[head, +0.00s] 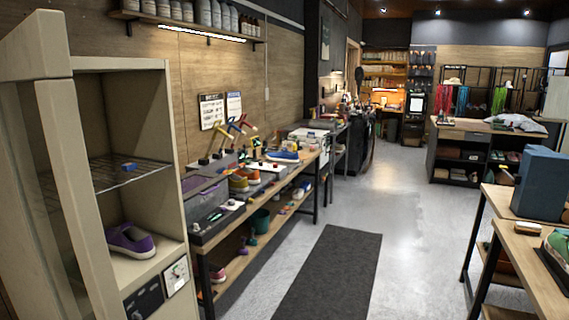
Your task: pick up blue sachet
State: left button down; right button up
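A small blue object (129,167), which looks like the blue sachet, lies on the wire shelf (100,178) inside the open beige cabinet (51,160) at the left. It is too small to make out any detail. Neither of my grippers is in view.
A purple shoe (130,241) sits on the cabinet floor below the wire shelf. A workbench (240,218) with shoes and tools runs along the left wall. A dark mat (330,270) lies on the clear floor. A blue box (540,183) stands on a table at the right.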

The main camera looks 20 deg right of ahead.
aim_at(130, 166)
jog(key=i+l+z, duration=0.1)
jog(key=i+l, duration=0.7)
jog(key=i+l+z, duration=0.15)
jog(key=i+l, duration=0.6)
jog(key=i+j, duration=0.25)
jog(key=i, duration=0.3)
jog(key=i+j+z, duration=0.1)
jog(key=i+j, duration=0.15)
jog(key=i, duration=0.25)
jog(key=i+j, duration=0.25)
jog(key=i, duration=0.3)
jog(key=u, duration=2.45)
